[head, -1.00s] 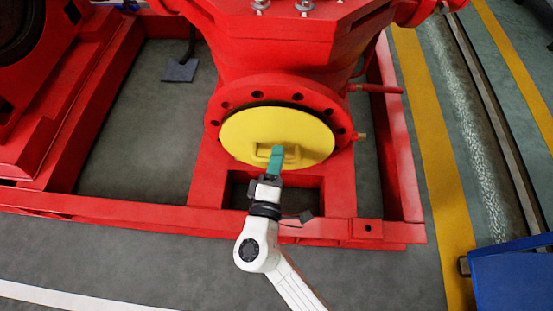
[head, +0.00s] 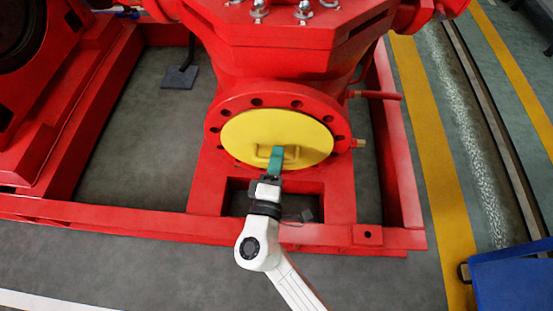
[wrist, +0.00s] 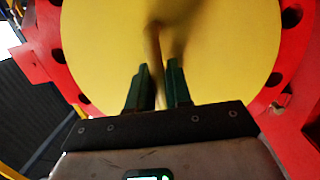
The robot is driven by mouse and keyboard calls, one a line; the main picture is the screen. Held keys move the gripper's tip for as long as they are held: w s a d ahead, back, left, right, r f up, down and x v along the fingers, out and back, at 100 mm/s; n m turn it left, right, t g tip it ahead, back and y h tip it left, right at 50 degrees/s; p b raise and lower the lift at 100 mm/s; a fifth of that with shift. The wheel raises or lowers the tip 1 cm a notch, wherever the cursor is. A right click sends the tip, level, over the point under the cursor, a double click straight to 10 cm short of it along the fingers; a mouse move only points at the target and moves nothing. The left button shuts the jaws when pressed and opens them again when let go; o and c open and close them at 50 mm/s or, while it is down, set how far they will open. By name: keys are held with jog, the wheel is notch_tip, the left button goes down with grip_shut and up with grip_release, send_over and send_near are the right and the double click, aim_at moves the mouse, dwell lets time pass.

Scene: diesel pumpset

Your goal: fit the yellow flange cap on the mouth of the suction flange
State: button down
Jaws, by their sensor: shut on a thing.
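The yellow flange cap (head: 290,128) is a round disc with a raised grip near its lower middle. In the head view it lies over the mouth of the red suction flange (head: 340,118), inside the ring of bolt holes, and looks about centred. No dark gap shows at its upper edge in the head view. My gripper (head: 277,153) has green fingers and is shut on the cap's grip from below. In the wrist view the yellow disc (wrist: 100,50) fills most of the picture, with the flange's red rim (wrist: 292,45) around it. The fingers (wrist: 158,80) stand either side of the grip.
A red base frame (head: 130,212) runs below and around the pump. A short red pipe (head: 375,95) and a brass fitting (head: 359,143) stick out right of the flange. A blue box (head: 515,280) is at the lower right. The grey floor in front is clear.

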jog(key=shift+w+r, duration=0.1)
jog(key=shift+r, duration=0.1)
jog(key=shift+c, duration=2.4)
grip_release()
jog(key=shift+f, duration=0.1)
jog(key=shift+s, duration=0.2)
jog(key=s+a, duration=0.1)
jog(key=s, duration=0.6)
jog(key=shift+f, duration=0.25)
jog(key=shift+s, duration=0.1)
jog(key=shift+s+a, duration=0.15)
jog(key=shift+s, duration=2.8)
